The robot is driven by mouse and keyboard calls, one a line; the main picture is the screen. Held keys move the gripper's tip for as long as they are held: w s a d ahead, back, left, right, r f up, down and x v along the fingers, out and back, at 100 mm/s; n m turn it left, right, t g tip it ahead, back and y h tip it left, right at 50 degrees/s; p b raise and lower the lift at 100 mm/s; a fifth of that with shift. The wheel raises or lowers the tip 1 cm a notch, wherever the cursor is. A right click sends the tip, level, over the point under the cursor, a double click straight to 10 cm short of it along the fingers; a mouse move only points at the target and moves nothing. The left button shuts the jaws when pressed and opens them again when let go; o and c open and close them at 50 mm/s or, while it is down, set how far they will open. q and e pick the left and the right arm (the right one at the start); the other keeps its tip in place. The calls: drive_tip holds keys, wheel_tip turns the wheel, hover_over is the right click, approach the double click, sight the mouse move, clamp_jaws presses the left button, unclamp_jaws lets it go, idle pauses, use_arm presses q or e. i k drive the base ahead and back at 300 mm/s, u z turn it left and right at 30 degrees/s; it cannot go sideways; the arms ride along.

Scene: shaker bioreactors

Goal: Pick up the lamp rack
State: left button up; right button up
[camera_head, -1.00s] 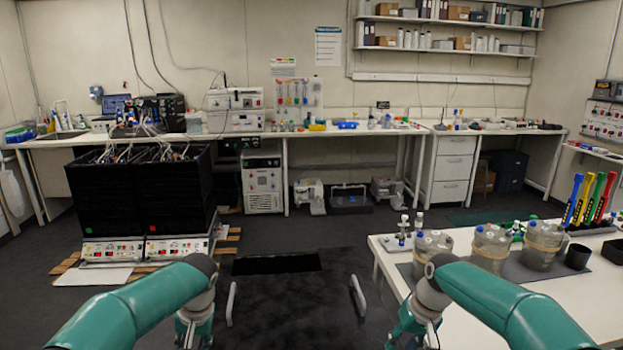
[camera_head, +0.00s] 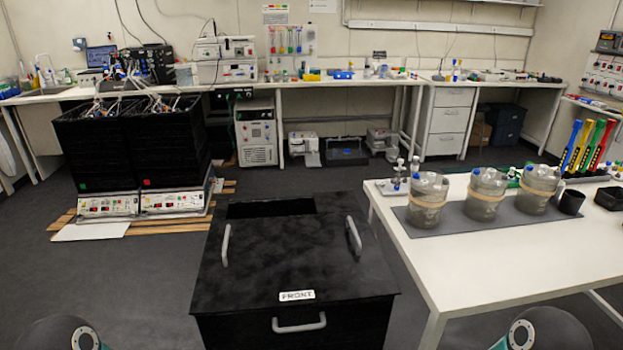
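A black rack (camera_head: 590,176) holding upright blue, yellow, green and red sticks stands on the white table at the far right. The sticks look like hand lamps, and this may be the lamp rack. A large black box (camera_head: 300,240) stands on the floor straight in front of me. It has two grey handles (camera_head: 226,246) on its top and another handle (camera_head: 299,323) on its front below a FRONT label. Both my grippers are out of view; only parts of my arms show at the bottom edge.
The white table (camera_head: 500,270) at right has a bare front half. Several banded jars (camera_head: 486,194) stand on its grey mat, with a black cup (camera_head: 571,201) and a black bin (camera_head: 609,198) nearby. Black-walled units (camera_head: 135,150) stand at left. Dark floor is free between.

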sight(601, 175)
drive_tip(key=z, duration=2.7)
drive_tip(key=k, duration=1.25)
drive_tip(key=z, duration=0.85)
drive_tip(key=i, duration=2.1)
drive_tip(key=u, duration=0.95)
drive_tip(key=i, duration=1.25)
drive_tip(key=u, duration=1.25)
drive_tip(key=i, duration=0.85)
drive_tip(key=u, duration=0.65)
